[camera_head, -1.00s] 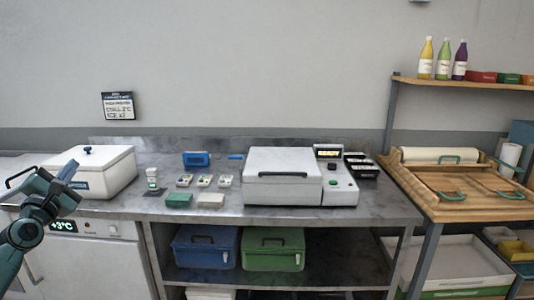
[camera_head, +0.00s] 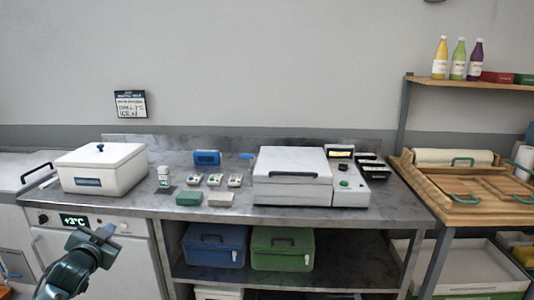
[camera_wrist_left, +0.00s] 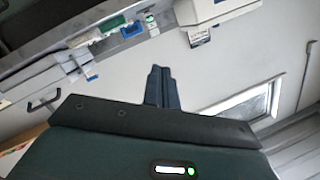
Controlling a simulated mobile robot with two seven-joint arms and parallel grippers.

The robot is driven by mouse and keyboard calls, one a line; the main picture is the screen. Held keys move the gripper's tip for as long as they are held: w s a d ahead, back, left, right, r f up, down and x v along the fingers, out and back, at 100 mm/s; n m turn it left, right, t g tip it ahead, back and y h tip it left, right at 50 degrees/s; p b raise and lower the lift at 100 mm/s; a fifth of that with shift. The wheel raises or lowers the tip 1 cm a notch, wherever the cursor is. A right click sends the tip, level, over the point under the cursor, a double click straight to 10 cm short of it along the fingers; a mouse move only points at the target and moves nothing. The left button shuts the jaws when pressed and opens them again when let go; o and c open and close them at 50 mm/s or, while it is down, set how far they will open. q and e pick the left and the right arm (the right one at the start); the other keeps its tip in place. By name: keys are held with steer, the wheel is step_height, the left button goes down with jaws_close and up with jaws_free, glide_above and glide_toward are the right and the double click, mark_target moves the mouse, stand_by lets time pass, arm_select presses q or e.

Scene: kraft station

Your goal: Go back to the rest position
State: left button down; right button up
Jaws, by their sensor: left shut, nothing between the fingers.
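My left gripper (camera_head: 104,233) is at the lower left in the head view, in front of the white fridge unit with the +3°C display (camera_head: 74,219) and below the counter top's front edge. Its fingers are together and hold nothing. In the left wrist view the closed fingers (camera_wrist_left: 158,86) point up at the middle, clear of any object. My right gripper does not show in either view.
The steel counter (camera_head: 270,214) carries a white lidded box (camera_head: 100,170), small vials and blocks, and a white lidded machine (camera_head: 292,176). Blue (camera_head: 212,247) and green (camera_head: 282,249) bins stand on the shelf below. A wooden bench (camera_head: 470,211) is at the right.

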arm_select(q)
steer(key=s+d+f+g+h, duration=0.3)
steer(key=s+d+f+h, duration=0.1)
steer(key=s+d+f, duration=1.05)
steer(key=s+d+f+n+g+h, duration=0.1)
steer(key=s+d+f, duration=0.3)
steer(key=s+d, duration=0.3)
steer(key=s+d+f+n+g+h, duration=0.1)
steer(key=s+d+f, duration=0.3)
steer(key=s+d, duration=0.3)
steer(key=s, duration=0.5)
steer(key=shift+s+f+g, duration=0.15)
steer(key=shift+f+g, duration=0.25)
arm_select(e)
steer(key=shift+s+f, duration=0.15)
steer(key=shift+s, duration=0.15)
arm_select(q)
steer(key=shift+d, duration=0.1)
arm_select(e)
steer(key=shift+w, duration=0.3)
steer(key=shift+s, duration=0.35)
